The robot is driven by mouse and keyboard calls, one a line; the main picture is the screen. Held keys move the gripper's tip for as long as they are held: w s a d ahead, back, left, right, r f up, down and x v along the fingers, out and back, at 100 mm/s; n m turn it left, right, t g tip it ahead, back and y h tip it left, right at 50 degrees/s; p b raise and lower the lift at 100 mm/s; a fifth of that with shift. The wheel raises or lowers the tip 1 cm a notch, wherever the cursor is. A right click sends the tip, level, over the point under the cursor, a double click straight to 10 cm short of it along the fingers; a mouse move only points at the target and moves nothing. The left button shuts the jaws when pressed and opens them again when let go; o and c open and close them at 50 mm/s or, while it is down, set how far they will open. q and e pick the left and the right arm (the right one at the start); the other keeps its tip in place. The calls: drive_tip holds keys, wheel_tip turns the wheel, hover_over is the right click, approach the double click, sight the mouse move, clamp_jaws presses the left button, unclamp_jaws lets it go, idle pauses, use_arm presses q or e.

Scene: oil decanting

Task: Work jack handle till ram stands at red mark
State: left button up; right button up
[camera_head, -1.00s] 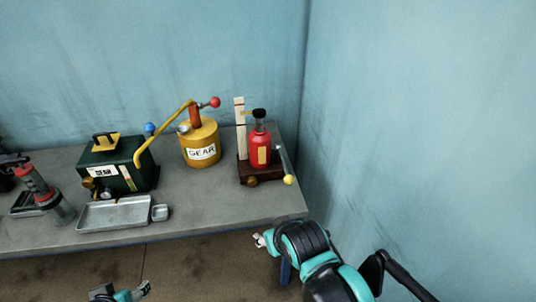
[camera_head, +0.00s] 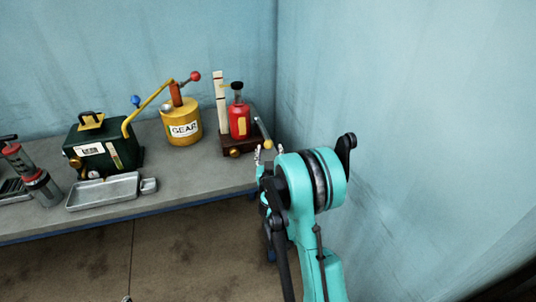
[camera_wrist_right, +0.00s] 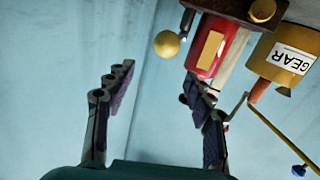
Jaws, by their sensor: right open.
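The red jack (camera_head: 239,122) stands upright on a dark wooden base (camera_head: 240,146) at the table's right end. Its ram has a black top (camera_head: 236,86). A pale post (camera_head: 219,105) stands to its left, with a small red mark near the top. The jack handle (camera_head: 262,131) slants down on the right and ends in a yellow knob, seen clearly in the right wrist view (camera_wrist_right: 167,44). My right gripper (camera_head: 263,154) is open and empty close to the knob; in the wrist view its fingers (camera_wrist_right: 157,92) are spread, with the knob beyond them. My left gripper is out of view.
A yellow GEAR can (camera_head: 183,130) with a red-knobbed lever stands left of the jack. Farther left are a dark green box (camera_head: 100,143), a metal tray (camera_head: 100,192) and a grey-red cylinder (camera_head: 35,185). The blue wall (camera_head: 430,120) bounds the right side.

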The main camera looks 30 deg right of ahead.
sight(269, 147)
wheel_tip(269, 147, down, 3)
drive_tip(key=shift+s+a+r+t, duration=0.1)
drive_tip(key=shift+r+t, duration=0.1)
drive_tip(key=shift+t, duration=0.2)
drive_tip(key=shift+f, duration=0.15)
drive_tip(key=b+x, duration=0.1)
drive_tip(key=x, duration=0.6)
drive_tip(key=shift+w+b, duration=0.35)
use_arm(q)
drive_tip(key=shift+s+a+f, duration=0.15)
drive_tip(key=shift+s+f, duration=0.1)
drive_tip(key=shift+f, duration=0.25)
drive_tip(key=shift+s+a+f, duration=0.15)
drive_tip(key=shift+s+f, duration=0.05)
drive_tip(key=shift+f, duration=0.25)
use_arm(e)
clamp_jaws()
